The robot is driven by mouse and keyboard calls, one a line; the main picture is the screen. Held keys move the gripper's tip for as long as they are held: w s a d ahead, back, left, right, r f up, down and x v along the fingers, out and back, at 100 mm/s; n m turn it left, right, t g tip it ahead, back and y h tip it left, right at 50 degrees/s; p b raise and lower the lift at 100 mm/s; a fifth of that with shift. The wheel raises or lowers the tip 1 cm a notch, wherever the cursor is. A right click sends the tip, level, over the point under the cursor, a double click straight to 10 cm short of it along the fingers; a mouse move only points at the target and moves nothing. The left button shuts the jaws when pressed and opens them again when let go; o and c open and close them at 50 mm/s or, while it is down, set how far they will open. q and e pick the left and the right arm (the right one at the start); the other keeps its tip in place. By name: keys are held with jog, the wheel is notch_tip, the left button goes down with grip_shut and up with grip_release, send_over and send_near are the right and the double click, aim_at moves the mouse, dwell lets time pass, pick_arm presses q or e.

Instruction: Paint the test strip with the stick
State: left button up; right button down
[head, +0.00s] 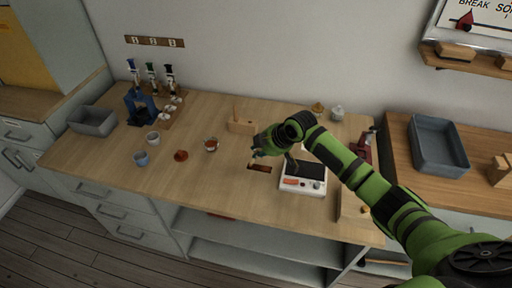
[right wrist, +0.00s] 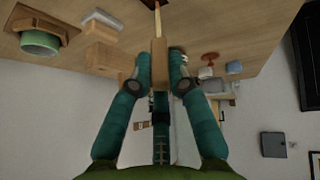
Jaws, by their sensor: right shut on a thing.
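The test strip appears to be the small dark brown strip (head: 259,168) lying flat on the wooden table left of the white scale. My right gripper (head: 256,153) is just above and behind it. In the right wrist view my right gripper (right wrist: 160,72) is shut on the stick (right wrist: 157,24), whose pale shaft points away from the fingers. The stick's far end reaches a dark brown patch (right wrist: 150,4) at the top edge, probably the strip. I cannot tell if they touch. My left gripper is not in view.
A white scale (head: 302,187) stands right of the strip. A wooden block (head: 241,126) is behind my gripper. A cup with reddish-brown content (head: 211,145), a reddish-brown heap (head: 181,155) and cups (head: 141,158) stand to the left. The front-left table is clear.

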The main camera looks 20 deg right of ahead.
jog(key=shift+s+d+p, duration=1.5)
jog(key=shift+d+p, duration=0.15)
jog(key=shift+d, duration=0.6)
jog(key=shift+w+a+f, duration=0.1)
jog(key=shift+w+a, duration=0.4)
jog(key=shift+a, duration=0.3)
jog(key=shift+w+a+r, duration=0.1)
jog(key=shift+w+a, duration=0.45)
jog(key=shift+a, duration=0.2)
jog(key=shift+w+a+f, duration=0.1)
jog(key=shift+w+a, duration=0.4)
jog(key=shift+a, duration=0.3)
jog(key=shift+w+a, duration=0.35)
jog(key=shift+a, duration=0.15)
notch_tip(320, 180, up, 6)
jog(key=p, duration=0.5)
jog(key=shift+r, duration=0.25)
notch_tip(320, 180, up, 3)
jog(key=p, duration=0.3)
jog(key=shift+f, duration=0.1)
